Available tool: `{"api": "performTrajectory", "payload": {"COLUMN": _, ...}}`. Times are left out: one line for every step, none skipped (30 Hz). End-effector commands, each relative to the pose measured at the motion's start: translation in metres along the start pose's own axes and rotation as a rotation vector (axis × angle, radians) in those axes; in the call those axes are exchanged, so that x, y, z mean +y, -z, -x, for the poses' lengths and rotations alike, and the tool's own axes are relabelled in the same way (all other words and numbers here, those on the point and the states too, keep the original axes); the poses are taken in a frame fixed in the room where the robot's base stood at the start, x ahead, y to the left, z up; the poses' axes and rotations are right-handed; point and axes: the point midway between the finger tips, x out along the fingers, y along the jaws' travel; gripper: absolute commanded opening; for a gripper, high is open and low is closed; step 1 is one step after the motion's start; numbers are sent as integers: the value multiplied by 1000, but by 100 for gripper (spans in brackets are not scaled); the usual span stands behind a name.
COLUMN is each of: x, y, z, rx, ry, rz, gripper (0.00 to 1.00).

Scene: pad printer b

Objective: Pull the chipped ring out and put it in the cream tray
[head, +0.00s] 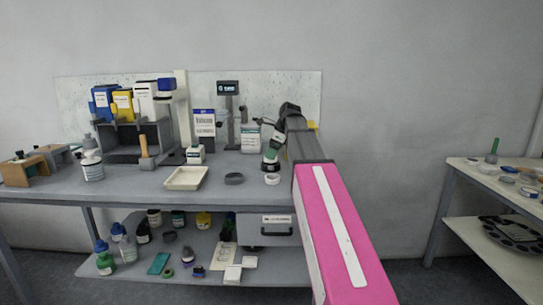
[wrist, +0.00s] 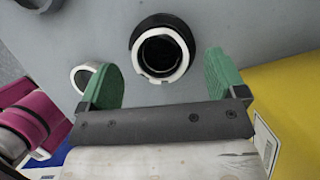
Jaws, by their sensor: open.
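In the wrist view a dark round cup (wrist: 150,22) stands on the grey bench top with a white ring (wrist: 165,77) set in its mouth. The ring's edge looks uneven, with small breaks, so it seems to be the chipped ring. My gripper (wrist: 163,80) is open and empty, its two green fingers apart. The cup and ring lie just ahead of the fingertips, between their lines; I cannot tell the height gap. In the head view my gripper (head: 271,157) hangs over the bench's right part. The cream tray (head: 186,178) is near the front edge and looks empty.
A loose white ring (head: 272,179) lies near the front edge, beside one finger in the wrist view (wrist: 82,77). A dark ring (head: 234,179) lies between it and the tray. Bottles, boxes and the printer stand behind. A yellow surface (wrist: 290,100) is close on the wrist view's right.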

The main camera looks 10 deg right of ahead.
Motion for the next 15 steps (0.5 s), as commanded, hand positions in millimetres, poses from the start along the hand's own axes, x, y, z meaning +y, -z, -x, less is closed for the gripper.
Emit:
{"api": "performTrajectory", "payload": {"x": -1, "y": 0, "z": 9, "rx": -1, "ry": 2, "rz": 0, "gripper": 90}}
{"api": "performTrajectory", "payload": {"x": -1, "y": 0, "z": 14, "rx": -1, "ry": 2, "rz": 0, "gripper": 90}}
{"api": "performTrajectory", "payload": {"x": -1, "y": 0, "z": 21, "rx": -1, "ry": 2, "rz": 0, "gripper": 90}}
{"api": "performTrajectory", "payload": {"x": -1, "y": -1, "z": 26, "rx": -1, "ry": 2, "rz": 0, "gripper": 90}}
{"api": "performTrajectory", "payload": {"x": -1, "y": -1, "z": 31, "rx": -1, "ry": 2, "rz": 0, "gripper": 90}}
{"api": "performTrajectory", "payload": {"x": -1, "y": -1, "z": 38, "rx": -1, "ry": 2, "rz": 0, "gripper": 90}}
{"api": "performTrajectory", "payload": {"x": -1, "y": -1, "z": 43, "rx": -1, "ry": 2, "rz": 0, "gripper": 90}}
{"api": "performTrajectory", "payload": {"x": -1, "y": -1, "z": 48, "rx": -1, "ry": 2, "rz": 1, "gripper": 90}}
{"api": "performTrajectory", "payload": {"x": -1, "y": -1, "z": 54, "rx": -1, "ry": 2, "rz": 0, "gripper": 90}}
{"api": "performTrajectory", "payload": {"x": -1, "y": 0, "z": 58, "rx": -1, "ry": 2, "rz": 0, "gripper": 90}}
{"api": "performTrajectory", "payload": {"x": -1, "y": 0, "z": 62, "rx": -1, "ry": 2, "rz": 0, "gripper": 90}}
{"api": "performTrajectory", "payload": {"x": -1, "y": 0, "z": 67, "rx": -1, "ry": 1, "rz": 0, "gripper": 90}}
{"api": "performTrajectory", "payload": {"x": -1, "y": 0, "z": 71, "rx": -1, "ry": 1, "rz": 0, "gripper": 90}}
{"api": "performTrajectory", "payload": {"x": -1, "y": 0, "z": 74, "rx": -1, "ry": 1, "rz": 0, "gripper": 90}}
{"api": "performTrajectory", "payload": {"x": -1, "y": 0, "z": 78, "rx": -1, "ry": 1, "rz": 0, "gripper": 90}}
